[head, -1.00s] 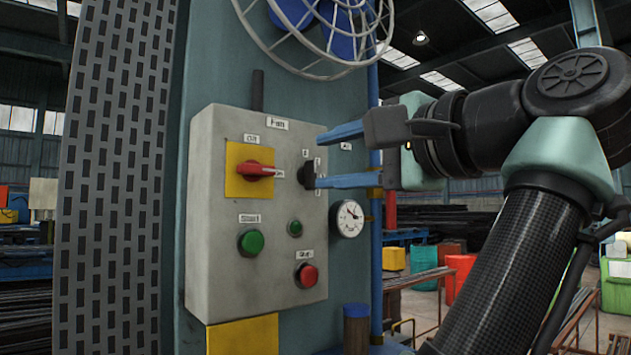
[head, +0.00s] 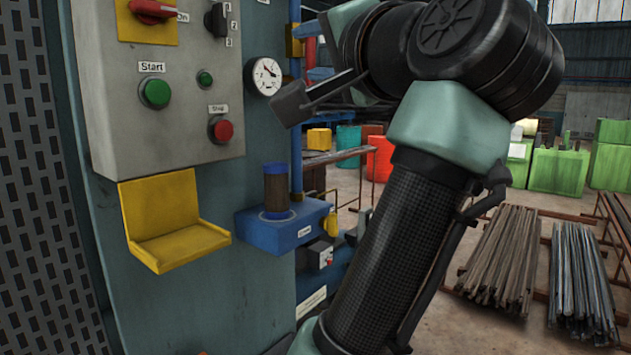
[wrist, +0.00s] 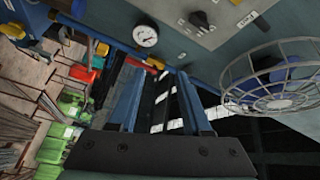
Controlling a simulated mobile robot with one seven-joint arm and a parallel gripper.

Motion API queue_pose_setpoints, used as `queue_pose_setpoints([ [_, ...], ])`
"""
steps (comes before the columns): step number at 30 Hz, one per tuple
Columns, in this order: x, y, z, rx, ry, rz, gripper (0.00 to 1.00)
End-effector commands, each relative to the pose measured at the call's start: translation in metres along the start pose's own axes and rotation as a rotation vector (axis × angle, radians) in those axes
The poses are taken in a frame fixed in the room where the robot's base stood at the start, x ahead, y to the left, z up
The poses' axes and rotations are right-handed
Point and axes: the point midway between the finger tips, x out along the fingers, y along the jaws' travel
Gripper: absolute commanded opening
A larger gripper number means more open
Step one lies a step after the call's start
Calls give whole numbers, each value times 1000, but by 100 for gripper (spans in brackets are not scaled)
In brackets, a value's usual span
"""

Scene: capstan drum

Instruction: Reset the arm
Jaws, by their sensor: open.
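My gripper (wrist: 160,103) shows in the wrist view with its two blue fingers apart and nothing between them. In the head view my arm stands folded at the right of the panel, and my gripper there is mostly hidden behind my own wrist links. The grey control box (head: 165,95) is left of my arm, with a red switch handle (head: 155,10), a green start button (head: 155,93), a red stop button (head: 221,129) and a black selector knob (head: 215,20). My gripper is apart from all of these.
A round gauge (head: 265,76) is beside the box. A yellow bracket (head: 170,220) is below it. A blue block (head: 285,235) carries a dark cylinder (head: 276,188). The wire fan guard (wrist: 275,80) is right in the wrist view. Bar stacks (head: 510,255) lie at right.

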Motion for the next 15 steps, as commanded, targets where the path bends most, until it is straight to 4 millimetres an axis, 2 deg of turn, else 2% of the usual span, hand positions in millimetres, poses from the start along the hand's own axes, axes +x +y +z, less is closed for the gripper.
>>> queue_pose_setpoints([
  [1, -8, 20, -1, -111, 89, 10, 49],
  [6, -46, 40, 1, -509, 354, 6, 49],
  [10, -86, 39, 22, -807, 528, -10, 49],
  [15, -141, 26, 57, -1108, 713, -43, 49],
])
